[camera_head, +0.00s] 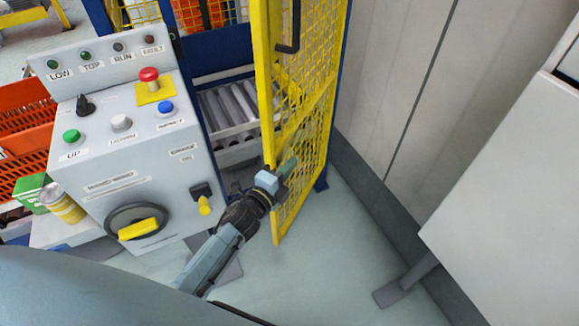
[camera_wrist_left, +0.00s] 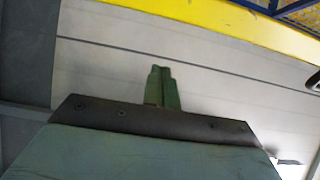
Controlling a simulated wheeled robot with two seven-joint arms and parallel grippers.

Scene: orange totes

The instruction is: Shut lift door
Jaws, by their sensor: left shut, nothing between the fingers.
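The lift door (camera_head: 302,110) is a yellow frame with wire mesh. It stands open, swung out from the blue lift frame (camera_head: 222,50), and has a dark handle (camera_head: 292,30) near its top. My left gripper (camera_head: 288,168) is shut and empty at the lower part of the door. It overlaps the mesh in the head view; I cannot tell whether it touches. In the left wrist view the shut fingers (camera_wrist_left: 161,88) point at a pale wall, with a yellow door bar (camera_wrist_left: 220,22) above. My right gripper is not in view.
A grey control panel (camera_head: 125,120) with buttons, a red emergency stop and a yellow rotary switch stands left of the door. Rollers (camera_head: 230,108) show inside the lift. Orange totes (camera_head: 22,125) are at the far left. Grey wall panels (camera_head: 400,80) stand right; the floor (camera_head: 340,260) between is clear.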

